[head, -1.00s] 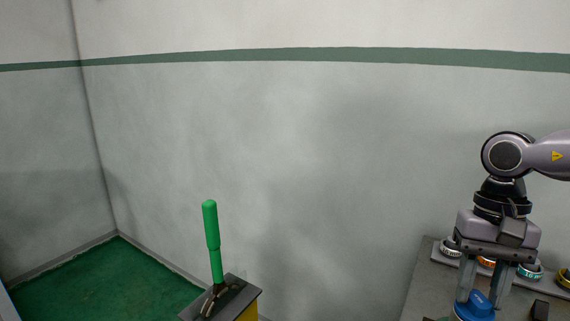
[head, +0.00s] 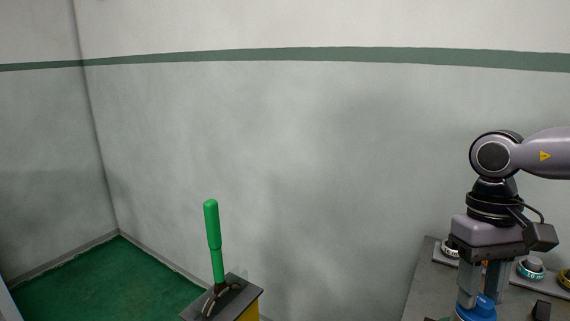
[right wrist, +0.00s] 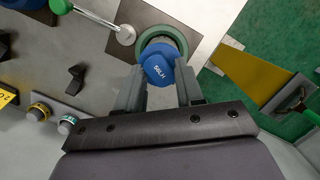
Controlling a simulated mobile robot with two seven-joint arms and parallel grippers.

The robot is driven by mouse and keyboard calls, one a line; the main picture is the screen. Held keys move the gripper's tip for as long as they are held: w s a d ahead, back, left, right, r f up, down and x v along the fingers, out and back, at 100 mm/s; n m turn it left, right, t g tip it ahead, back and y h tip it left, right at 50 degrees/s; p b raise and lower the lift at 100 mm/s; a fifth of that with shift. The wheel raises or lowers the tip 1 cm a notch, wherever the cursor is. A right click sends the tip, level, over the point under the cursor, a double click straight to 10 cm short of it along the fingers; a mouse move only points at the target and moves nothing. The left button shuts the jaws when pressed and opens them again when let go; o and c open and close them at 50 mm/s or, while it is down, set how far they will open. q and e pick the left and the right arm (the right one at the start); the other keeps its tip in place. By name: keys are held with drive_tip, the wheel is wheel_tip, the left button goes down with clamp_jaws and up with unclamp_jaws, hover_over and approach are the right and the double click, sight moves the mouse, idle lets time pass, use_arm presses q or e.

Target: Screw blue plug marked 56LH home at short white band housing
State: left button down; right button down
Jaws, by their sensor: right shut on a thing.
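The blue plug (right wrist: 157,68), its lettering reading like 56LH, is upright between the fingers of my right gripper (right wrist: 158,88) in the right wrist view. The gripper is shut on it. A grey-green ring (right wrist: 181,42) surrounds the plug's lower part, on a brown square plate (right wrist: 119,47). How deep the plug sits, and any white band on this housing, I cannot tell. In the head view the right gripper (head: 481,288) points down over the blue plug (head: 483,312) at the lower right. My left gripper is out of view.
Several capped pieces with coloured bands, one green (head: 531,268), stand along the table's back edge. A green lever (head: 213,240) rises from a separate stand left of the table.

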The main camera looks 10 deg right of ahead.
drive_tip(key=n+h, duration=0.1)
drive_tip(key=n, duration=0.3)
drive_tip(key=shift+a+n, duration=0.1)
drive_tip(key=shift+n, duration=0.2)
drive_tip(key=c, duration=0.8)
unclamp_jaws()
drive_tip(key=shift+s+p+v, duration=0.2)
drive_tip(key=shift+p+v, duration=0.8)
drive_tip(key=shift+v, duration=0.2)
drive_tip(key=shift+s+f, duration=0.1)
